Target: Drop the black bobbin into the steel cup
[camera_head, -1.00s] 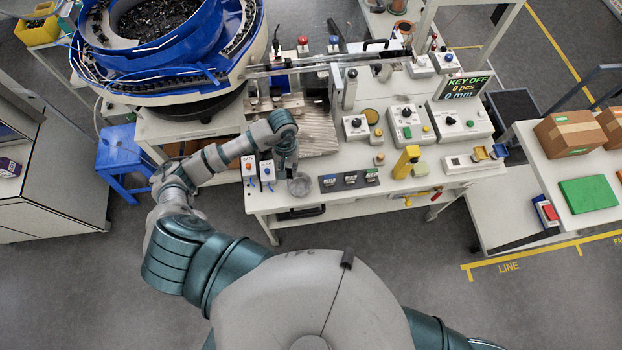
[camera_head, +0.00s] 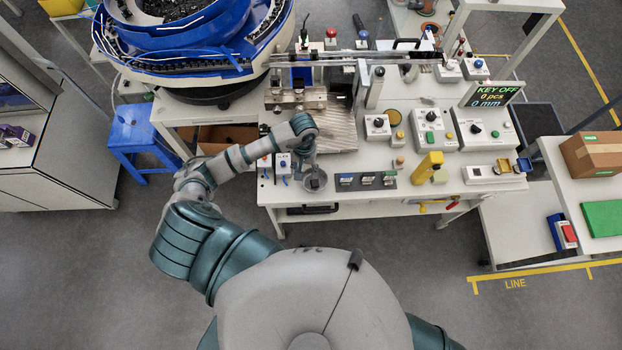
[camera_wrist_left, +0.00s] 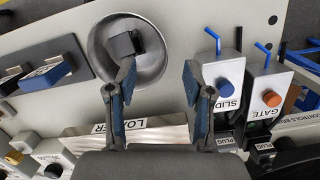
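The steel cup (camera_head: 316,187) stands at the front edge of the bench, and it fills the upper middle of the left wrist view (camera_wrist_left: 155,67). The black bobbin (camera_wrist_left: 122,43) appears inside the cup's opening, close to one fingertip; whether it touches that finger I cannot tell. In the head view a dark shape shows in the cup. My left gripper (camera_wrist_left: 160,72) is open, its fingers apart with nothing between them, one over the cup's rim and one beside the cup. In the head view it is above and just behind the cup (camera_head: 309,160). My right gripper is out of view.
A dark switch panel (camera_head: 365,181) is right of the cup. The slide and gate boxes (camera_wrist_left: 224,78) with levers are close to the other finger. A yellow block (camera_head: 428,168) and control boxes stand farther right. A blue bowl feeder (camera_head: 190,50) is at the back left.

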